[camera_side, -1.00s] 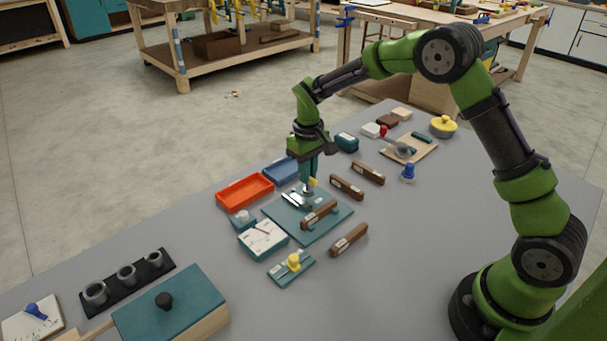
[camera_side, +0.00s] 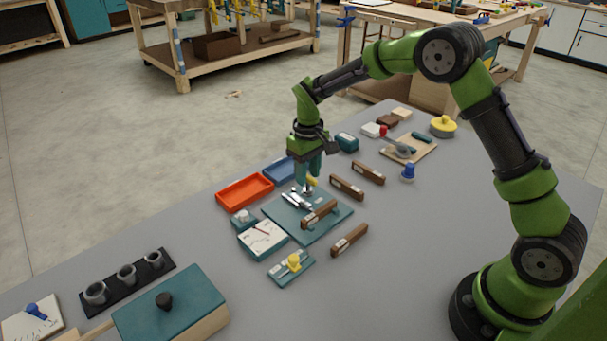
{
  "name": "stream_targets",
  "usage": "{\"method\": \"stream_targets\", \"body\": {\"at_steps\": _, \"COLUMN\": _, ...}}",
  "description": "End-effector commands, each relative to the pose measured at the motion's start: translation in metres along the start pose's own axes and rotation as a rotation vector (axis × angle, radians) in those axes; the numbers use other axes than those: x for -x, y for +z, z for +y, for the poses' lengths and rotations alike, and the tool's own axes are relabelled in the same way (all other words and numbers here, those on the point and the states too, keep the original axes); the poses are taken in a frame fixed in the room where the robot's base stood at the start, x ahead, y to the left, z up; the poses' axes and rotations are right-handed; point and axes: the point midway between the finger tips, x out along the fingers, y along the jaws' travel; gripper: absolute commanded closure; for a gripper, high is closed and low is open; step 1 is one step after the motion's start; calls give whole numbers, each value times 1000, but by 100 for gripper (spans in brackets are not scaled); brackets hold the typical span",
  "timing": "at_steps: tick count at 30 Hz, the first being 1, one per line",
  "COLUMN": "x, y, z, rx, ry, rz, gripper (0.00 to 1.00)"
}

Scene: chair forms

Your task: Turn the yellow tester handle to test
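A teal base plate (camera_side: 325,226) lies mid-table with a metal fixture (camera_side: 297,199) and a brown bar with a pale label (camera_side: 319,214) on it. My gripper (camera_side: 308,181) points down over the far end of the fixture. A small yellow part (camera_side: 312,181), possibly the tester handle, shows at its fingertips; whether they touch it or have it between them is unclear. A white-faced meter (camera_side: 262,239) stands at the plate's left. A separate yellow knob (camera_side: 293,262) sits on a small teal plate in front of the meter.
An orange tray (camera_side: 245,191) and a blue tray (camera_side: 281,171) lie behind the meter. Loose brown bars (camera_side: 349,240) lie to the plate's right and behind it. A teal-lidded box (camera_side: 170,305) stands front left. The grey table right of the bars is clear.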

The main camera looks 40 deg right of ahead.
Motion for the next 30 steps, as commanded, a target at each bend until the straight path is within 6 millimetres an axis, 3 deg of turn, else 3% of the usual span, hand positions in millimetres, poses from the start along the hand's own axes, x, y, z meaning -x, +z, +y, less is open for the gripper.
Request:
{"method": "stream_targets", "body": {"at_steps": 7, "x": 19, "y": -1, "z": 0, "rx": 0, "ry": 0, "rz": 4, "gripper": 62}}
{"method": "stream_targets", "body": {"at_steps": 21, "x": 128, "y": -1, "z": 0, "rx": 0, "ry": 1, "rz": 5, "gripper": 62}}
{"method": "stream_targets", "body": {"at_steps": 30, "x": 166, "y": 0, "z": 0, "rx": 1, "ry": 1, "rz": 1, "gripper": 62}}
